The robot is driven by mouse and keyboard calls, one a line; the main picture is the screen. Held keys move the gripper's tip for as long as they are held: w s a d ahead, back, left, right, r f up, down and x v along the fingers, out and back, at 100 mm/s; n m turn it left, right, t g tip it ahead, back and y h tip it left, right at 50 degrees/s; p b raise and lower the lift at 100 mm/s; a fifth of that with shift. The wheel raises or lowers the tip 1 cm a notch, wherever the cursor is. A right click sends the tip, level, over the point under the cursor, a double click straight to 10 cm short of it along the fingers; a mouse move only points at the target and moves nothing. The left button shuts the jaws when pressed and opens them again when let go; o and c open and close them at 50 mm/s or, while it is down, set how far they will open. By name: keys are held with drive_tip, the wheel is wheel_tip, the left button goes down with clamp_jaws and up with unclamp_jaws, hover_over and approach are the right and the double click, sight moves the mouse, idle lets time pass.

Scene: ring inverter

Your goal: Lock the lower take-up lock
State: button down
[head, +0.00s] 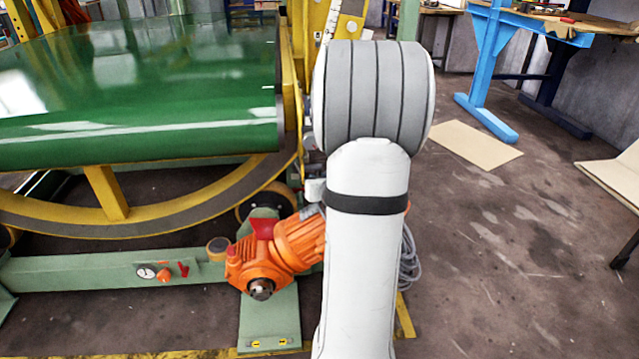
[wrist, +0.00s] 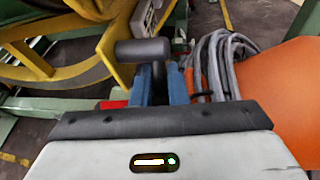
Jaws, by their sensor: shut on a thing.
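In the wrist view, a dark grey T-shaped handle (wrist: 142,50) stands just beyond my gripper. Its crossbar lies level across the picture, and its stem runs down between the two blue fingers. My gripper (wrist: 165,86) is shut on this stem. The base of the handle is hidden by the fingers and the gripper body, so I cannot tell its lock position. In the head view my own white arm fills the middle and hides the gripper and the handle.
A yellow ring (head: 117,218) carries a large green drum (head: 150,95) at left. An orange motor (head: 270,252) sits on the green base frame close to my arm. Grey coiled cables (wrist: 221,58) lie right of the fingers.

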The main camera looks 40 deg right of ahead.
drive_tip(key=shift+w+d+f+t+h+b, duration=0.15)
drive_tip(key=shift+f+t+h+b, duration=0.3)
drive_tip(key=shift+t+b, duration=0.55)
drive_tip(key=shift+w+d+r+n+t+h, duration=0.1)
drive_tip(key=shift+w+n+t+h, duration=0.15)
drive_tip(key=shift+t, duration=0.5)
drive_tip(key=shift+w+d+f+n+t+h, duration=0.15)
drive_tip(key=shift+n+t+h, duration=0.1)
drive_tip(key=shift+t, duration=0.45)
drive_tip(key=shift+w+d+r+n+t+h, duration=0.15)
drive_tip(key=shift+n+t+h, duration=0.1)
drive_tip(key=shift+t, duration=0.5)
drive_tip(key=c, duration=1.5)
unclamp_jaws()
drive_tip(key=shift+o, duration=0.2)
drive_tip(key=p+v, duration=0.1)
drive_tip(key=v, duration=0.7)
drive_tip(key=shift+p, duration=0.4)
drive_tip(key=shift+w, duration=0.15)
